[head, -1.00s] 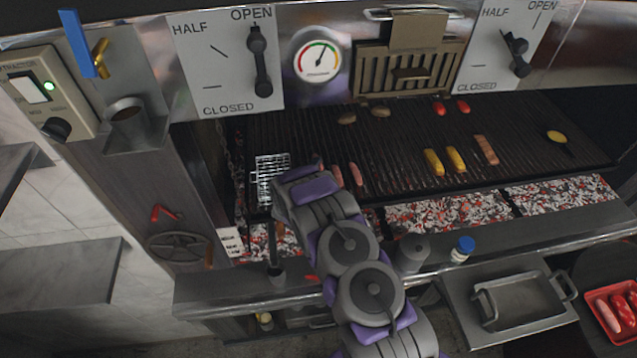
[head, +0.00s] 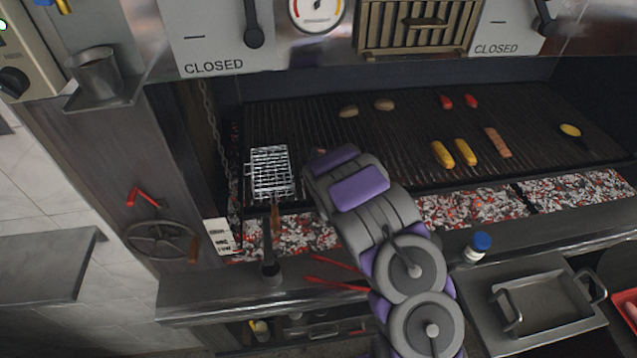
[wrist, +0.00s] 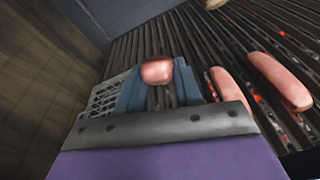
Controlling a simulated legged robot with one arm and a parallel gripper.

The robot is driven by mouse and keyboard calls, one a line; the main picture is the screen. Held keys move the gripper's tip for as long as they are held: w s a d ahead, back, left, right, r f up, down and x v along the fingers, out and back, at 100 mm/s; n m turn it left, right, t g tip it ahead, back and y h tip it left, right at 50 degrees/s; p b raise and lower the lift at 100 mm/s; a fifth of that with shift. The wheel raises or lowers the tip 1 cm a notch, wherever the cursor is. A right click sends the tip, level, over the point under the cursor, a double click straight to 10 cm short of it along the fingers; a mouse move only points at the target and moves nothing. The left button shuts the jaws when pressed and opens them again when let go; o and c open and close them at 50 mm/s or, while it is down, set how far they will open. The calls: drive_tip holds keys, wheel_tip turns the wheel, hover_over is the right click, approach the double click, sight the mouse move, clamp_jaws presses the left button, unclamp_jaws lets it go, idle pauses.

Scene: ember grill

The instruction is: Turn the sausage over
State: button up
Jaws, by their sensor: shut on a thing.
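In the wrist view a pinkish sausage (wrist: 157,71) sits between the two blue-grey fingers of my gripper (wrist: 158,82), which is shut on it. I see the sausage nearly end-on, over the grate bars; I cannot tell whether it still touches them. Two more sausages lie on the grate just right of the gripper, a near one (wrist: 229,88) and a farther one (wrist: 280,80). In the head view my arm hides the fingers and most of these sausages.
The dark grill grate (head: 300,125) spans the back, with glowing coals (head: 455,208) below its front edge. A wire basket (head: 270,172) lies left of my gripper. Yellow corn (head: 443,154) and red peppers (head: 446,102) lie farther right. A metal tray (head: 545,300) stands front right.

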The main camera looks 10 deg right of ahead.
drive_tip(key=shift+w+d+f+n+y+b, duration=0.15)
drive_tip(key=shift+n+y+b, duration=0.25)
drive_tip(key=shift+n+b, duration=0.65)
drive_tip(key=shift+d+n+g+b, duration=0.1)
drive_tip(key=shift+n+g+b, duration=0.25)
drive_tip(key=shift+b, duration=0.4)
drive_tip(key=shift+n+y+b, duration=0.4)
drive_tip(key=shift+n, duration=0.1)
drive_tip(key=shift+w+f+b, duration=0.2)
drive_tip(key=shift+f+b, duration=0.35)
drive_tip(key=shift+b, duration=0.7)
drive_tip(key=w+f+b, duration=0.1)
drive_tip(key=b, duration=0.2)
drive_tip(key=shift+w+f+b, duration=0.1)
drive_tip(key=shift+f+b, duration=0.2)
drive_tip(key=shift+f, duration=0.1)
wheel_tip(320, 180, down, 2)
drive_tip(key=b, duration=0.3)
drive_tip(key=shift+f, duration=0.1)
drive_tip(key=o, duration=0.6)
